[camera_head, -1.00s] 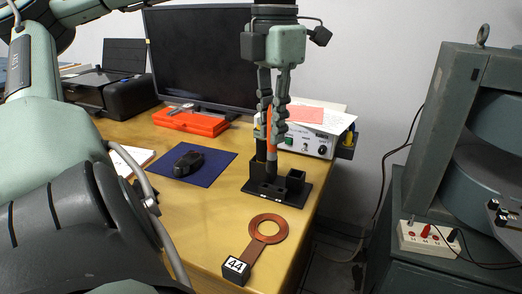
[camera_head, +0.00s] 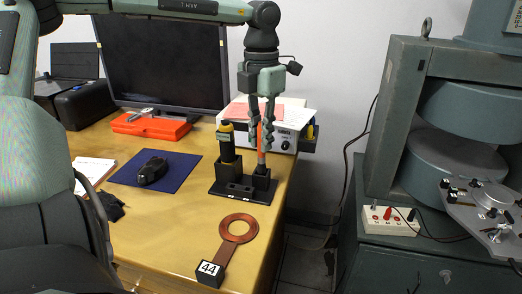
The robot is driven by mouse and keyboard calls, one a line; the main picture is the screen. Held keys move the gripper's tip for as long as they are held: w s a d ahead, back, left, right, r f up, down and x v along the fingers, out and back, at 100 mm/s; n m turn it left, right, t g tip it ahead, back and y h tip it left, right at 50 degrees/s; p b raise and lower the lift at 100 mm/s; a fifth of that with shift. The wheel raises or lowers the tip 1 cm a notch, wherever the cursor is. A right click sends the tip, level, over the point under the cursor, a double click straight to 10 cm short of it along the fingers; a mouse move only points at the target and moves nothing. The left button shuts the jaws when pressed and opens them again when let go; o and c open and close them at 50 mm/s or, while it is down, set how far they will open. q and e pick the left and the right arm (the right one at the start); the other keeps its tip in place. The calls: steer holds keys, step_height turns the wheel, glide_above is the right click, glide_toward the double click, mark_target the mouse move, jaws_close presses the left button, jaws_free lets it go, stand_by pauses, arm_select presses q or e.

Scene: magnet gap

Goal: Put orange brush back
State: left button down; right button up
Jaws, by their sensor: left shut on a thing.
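The orange brush (camera_head: 260,134) stands upright between the fingers of my left gripper (camera_head: 262,145), which is shut on it. Its pale lower part reaches down to the right-hand socket of the black stand (camera_head: 233,190). The lower end meets the socket's top in the picture; I cannot tell how deep it goes in. A dark tool with a yellow top (camera_head: 227,142) stands in the stand's left socket. My right gripper is not in view.
A copper ring with a handle (camera_head: 238,228) and a block marked 44 (camera_head: 210,272) lie in front of the stand. A white instrument box (camera_head: 284,138) is behind it. A mouse (camera_head: 152,170) sits on a blue mat (camera_head: 180,171) to the left. The table's right edge is close.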

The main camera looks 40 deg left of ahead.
mark_target(261, 162)
arm_select(q)
step_height(261, 162, down, 3)
steer(key=shift+f, duration=0.45)
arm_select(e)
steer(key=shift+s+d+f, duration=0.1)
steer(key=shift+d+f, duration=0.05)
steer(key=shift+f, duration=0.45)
arm_select(q)
steer(key=shift+f, duration=0.1)
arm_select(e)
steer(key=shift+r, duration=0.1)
